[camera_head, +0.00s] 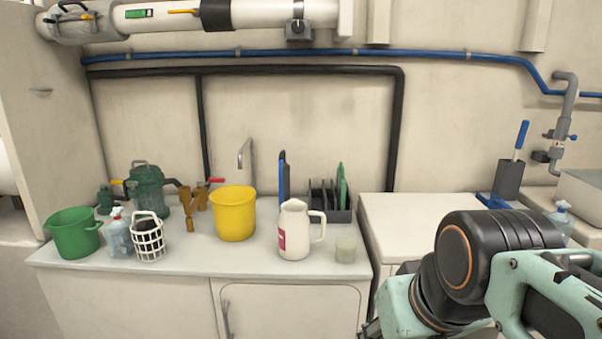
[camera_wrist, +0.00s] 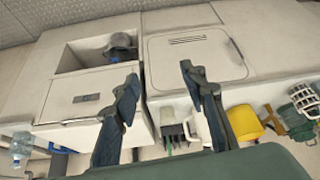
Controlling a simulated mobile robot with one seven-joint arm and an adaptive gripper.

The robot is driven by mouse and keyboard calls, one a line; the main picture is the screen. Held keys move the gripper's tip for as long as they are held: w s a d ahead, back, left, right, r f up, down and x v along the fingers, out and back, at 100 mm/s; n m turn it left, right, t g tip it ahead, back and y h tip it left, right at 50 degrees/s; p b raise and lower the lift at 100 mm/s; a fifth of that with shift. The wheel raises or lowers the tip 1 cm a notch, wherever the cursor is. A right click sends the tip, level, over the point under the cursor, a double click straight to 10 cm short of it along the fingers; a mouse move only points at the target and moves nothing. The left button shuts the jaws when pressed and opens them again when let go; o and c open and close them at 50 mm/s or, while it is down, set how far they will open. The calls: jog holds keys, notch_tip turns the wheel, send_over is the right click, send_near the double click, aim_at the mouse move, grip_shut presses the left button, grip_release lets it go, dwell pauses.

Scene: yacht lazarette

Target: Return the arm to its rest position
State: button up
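My arm (camera_head: 500,255), with mint-green links and a black joint, fills the lower right of the head view, in front of the right-hand counter. My gripper's fingers are not clearly seen there. In the wrist view my gripper (camera_wrist: 159,72) shows two dark blue-green fingers spread wide apart. The gap between them is empty, and neither fingertip visibly touches anything.
A blue-handled tool (camera_head: 520,138) stands behind my arm. A clear bottle (camera_wrist: 22,145) is at the wrist view's left.

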jog(key=s+r+m+p, duration=0.1)
jog(key=s+r+p, duration=0.2)
jog(key=r+p, duration=3)
jog(key=shift+d+h+p, duration=0.3)
jog(key=shift+d+p, duration=0.15)
jog(key=shift+p, duration=0.8)
